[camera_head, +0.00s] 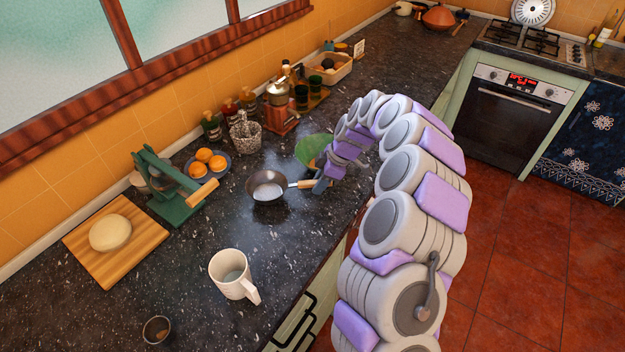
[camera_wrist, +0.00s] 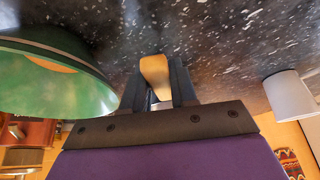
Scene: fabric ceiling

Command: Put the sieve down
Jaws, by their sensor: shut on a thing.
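The sieve (camera_head: 267,188) is a small round dark-rimmed piece with a pale inside and a wooden handle, at the middle of the counter in the head view. My gripper (camera_head: 317,185) is at the right end of this handle. In the wrist view, my gripper (camera_wrist: 158,85) is shut on the wooden handle (camera_wrist: 155,68), whose end shows between the dark fingers. The round part of the sieve is hidden there. It looks level, low over or on the dark counter; I cannot tell whether it touches.
A green bowl (camera_head: 312,150) is close behind my gripper, and at left in the wrist view (camera_wrist: 50,85). A white mug (camera_head: 232,275) stands in front. Oranges on a plate (camera_head: 228,170), a green press (camera_head: 165,190) and a board with dough (camera_head: 143,238) are left. Speckled counter (camera_head: 200,245) is bare between.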

